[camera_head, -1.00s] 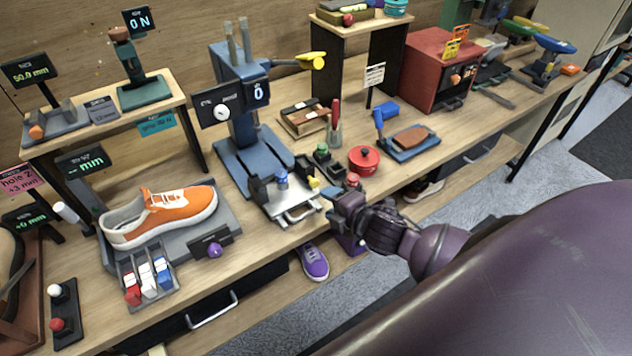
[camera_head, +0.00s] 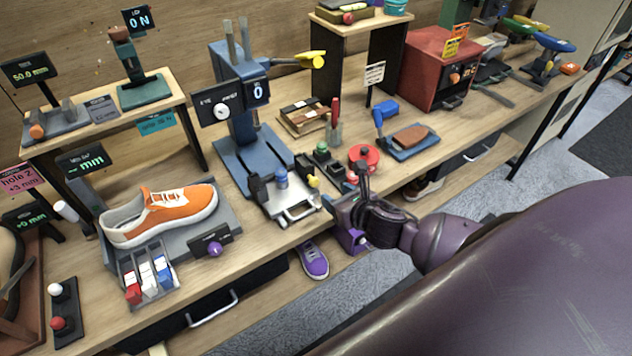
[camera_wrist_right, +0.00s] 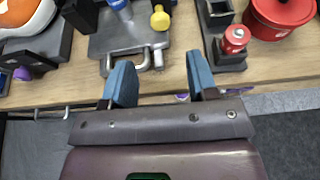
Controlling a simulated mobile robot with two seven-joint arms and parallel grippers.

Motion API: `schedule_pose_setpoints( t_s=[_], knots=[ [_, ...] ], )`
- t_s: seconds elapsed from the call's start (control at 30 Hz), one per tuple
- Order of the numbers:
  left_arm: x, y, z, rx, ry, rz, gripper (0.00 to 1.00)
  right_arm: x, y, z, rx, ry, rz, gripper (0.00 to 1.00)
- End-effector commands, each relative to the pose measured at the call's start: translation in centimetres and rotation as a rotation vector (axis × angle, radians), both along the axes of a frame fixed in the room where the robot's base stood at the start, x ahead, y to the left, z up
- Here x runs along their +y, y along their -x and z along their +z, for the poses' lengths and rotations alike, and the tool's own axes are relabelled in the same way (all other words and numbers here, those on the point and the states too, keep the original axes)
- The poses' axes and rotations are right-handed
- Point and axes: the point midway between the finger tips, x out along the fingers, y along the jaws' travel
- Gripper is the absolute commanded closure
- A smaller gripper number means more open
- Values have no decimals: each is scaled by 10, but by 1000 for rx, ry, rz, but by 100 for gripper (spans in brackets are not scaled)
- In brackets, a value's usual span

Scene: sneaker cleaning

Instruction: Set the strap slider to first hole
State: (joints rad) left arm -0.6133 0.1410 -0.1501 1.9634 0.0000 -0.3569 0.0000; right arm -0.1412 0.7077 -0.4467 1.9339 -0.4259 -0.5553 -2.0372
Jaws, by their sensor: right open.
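I cannot pick out a strap slider with certainty. A pink sign (camera_head: 20,180) reading "hole 2, +3 mm" stands at the far left, above a small green-lit display (camera_head: 27,219). Beside them, a brown tray (camera_head: 32,318) is cut off by the left edge, with a dark tool in it. My right gripper (camera_head: 348,190) is at the bench's front edge, far to the right of that sign. In the right wrist view its two blue fingers (camera_wrist_right: 161,80) are wide apart with nothing between them. My left gripper is not in view.
The blue press (camera_head: 245,150) with its grey clamp plate (camera_head: 290,206) stands just beyond my right gripper. A red pot (camera_head: 364,157) is close by. An orange sneaker (camera_head: 165,212) sits on a grey stand at left. Rocker switches (camera_head: 147,280) and a joystick panel (camera_head: 66,312) line the front.

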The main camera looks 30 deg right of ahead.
Motion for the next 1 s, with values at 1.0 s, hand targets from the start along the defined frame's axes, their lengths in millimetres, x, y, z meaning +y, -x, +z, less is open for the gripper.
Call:
schedule_pose_setpoints(
  t_s=[1.0],
  knots=[
    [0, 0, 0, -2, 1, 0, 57, 4, -96, -39, -1, -4, -1, 46]
  ],
)
